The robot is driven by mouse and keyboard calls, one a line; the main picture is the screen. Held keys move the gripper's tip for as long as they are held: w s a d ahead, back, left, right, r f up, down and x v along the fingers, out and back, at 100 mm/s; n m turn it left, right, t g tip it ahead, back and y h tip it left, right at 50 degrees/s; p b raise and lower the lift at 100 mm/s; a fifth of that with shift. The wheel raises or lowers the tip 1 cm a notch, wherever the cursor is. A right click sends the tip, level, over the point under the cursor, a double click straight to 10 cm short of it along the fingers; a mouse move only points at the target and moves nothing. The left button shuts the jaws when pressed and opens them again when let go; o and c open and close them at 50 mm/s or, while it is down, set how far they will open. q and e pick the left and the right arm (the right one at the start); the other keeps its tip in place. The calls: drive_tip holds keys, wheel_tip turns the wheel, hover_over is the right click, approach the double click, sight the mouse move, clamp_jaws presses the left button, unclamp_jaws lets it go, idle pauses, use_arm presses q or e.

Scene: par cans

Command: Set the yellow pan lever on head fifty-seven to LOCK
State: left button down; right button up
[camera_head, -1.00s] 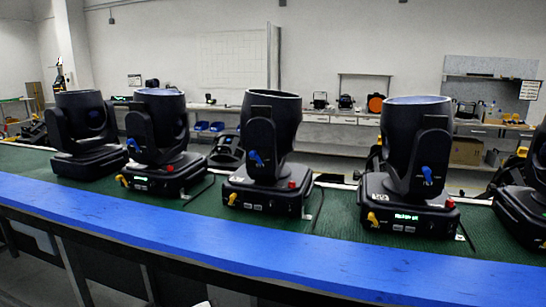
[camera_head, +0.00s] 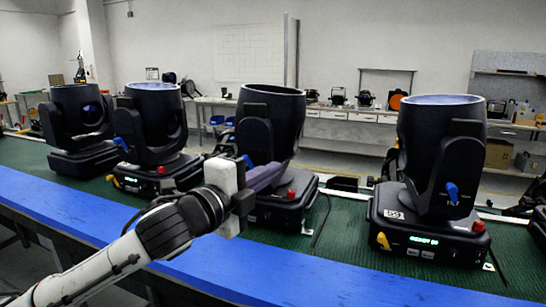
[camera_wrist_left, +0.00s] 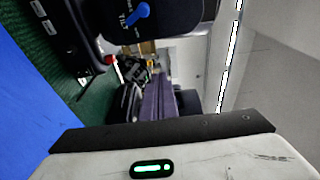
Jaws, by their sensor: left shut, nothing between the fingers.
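Several black moving heads stand in a row on the green-topped bench. The right head (camera_head: 437,150) has a yellow lever (camera_head: 383,241) low on its base and a blue lever (camera_head: 452,193) on its yoke. The second head from the left (camera_head: 150,115) has a yellow lever (camera_head: 113,181) at its base corner. The middle head (camera_head: 270,115) has its base front partly hidden by my left arm; its yellow lever does not show. I cannot read which head is fifty-seven. My left gripper (camera_head: 276,170) is shut and empty in front of the middle head; its fingers show in the wrist view (camera_wrist_left: 158,95).
A blue front edge (camera_head: 200,237) runs along the bench. Red buttons (camera_head: 478,226) and lit displays sit on the bases. The wrist view shows a blue tilt lever (camera_wrist_left: 137,15) on a nearby head.

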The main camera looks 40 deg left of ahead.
use_arm(q)
drive_tip(key=w+a+p, duration=0.2)
drive_tip(key=w+a, duration=0.2)
drive_tip(key=w, duration=0.2)
idle(0.3)
